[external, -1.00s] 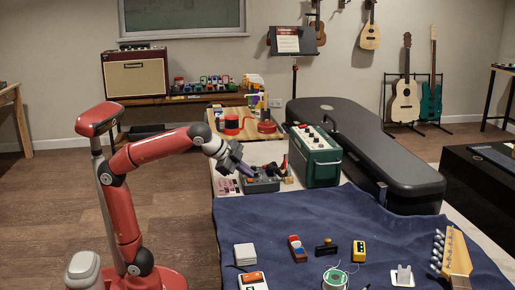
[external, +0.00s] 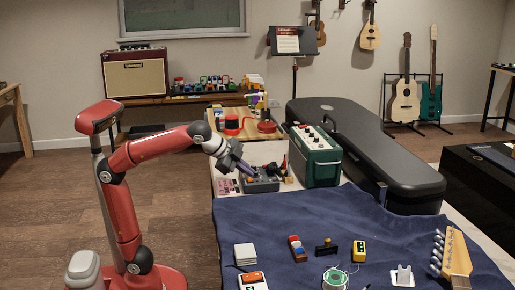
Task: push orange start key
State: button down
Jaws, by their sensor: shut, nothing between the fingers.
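My gripper (external: 249,176) is shut and empty, pointing down and to the right. Its purplish fingertips are at the left part of a small dark grey unit (external: 263,185) with dark parts on top. I cannot tell whether they touch it. No orange key can be made out clearly on this unit; the gripper covers part of its top. An orange patch (external: 251,277) shows on a white device (external: 253,286) at the near edge of the blue cloth, well away from my gripper.
A green box with knobs (external: 316,163) stands close to the right of the grey unit, with a long black case (external: 362,150) beyond. Pink items (external: 229,187) lie to the left. The blue cloth (external: 380,219) in front holds several small items and a guitar headstock (external: 457,252).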

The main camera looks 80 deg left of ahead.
jog(key=shift+r, duration=0.3)
notch_tip(320, 180, up, 6)
jog(key=p, duration=0.5)
jog(key=shift+f+p, duration=0.15)
jog(key=shift+p, duration=0.25)
jog(key=n+g+p, duration=0.1)
jog(key=n+p, duration=0.3)
send_near(247, 182)
jog(key=s+a+f, duration=0.1)
jog(key=a, duration=0.1)
jog(key=s+a+f, duration=0.1)
jog(key=a, duration=0.1)
jog(key=s+a+f, duration=0.1)
jog(key=a, duration=0.1)
jog(key=shift+s+f, duration=0.2)
jog(key=shift+s, duration=0.05)
jog(key=s+f+n+g+p, duration=0.1)
jog(key=s+f+n, duration=0.1)
jog(key=s+f, duration=0.3)
jog(key=s+f+n+g+h+p, duration=0.1)
jog(key=s+f, duration=0.3)
jog(key=f, duration=0.6)
jog(key=shift+s+d+n+g, duration=0.15)
jog(key=shift+s+n+g, duration=0.15)
jog(key=shift+s+n, duration=0.1)
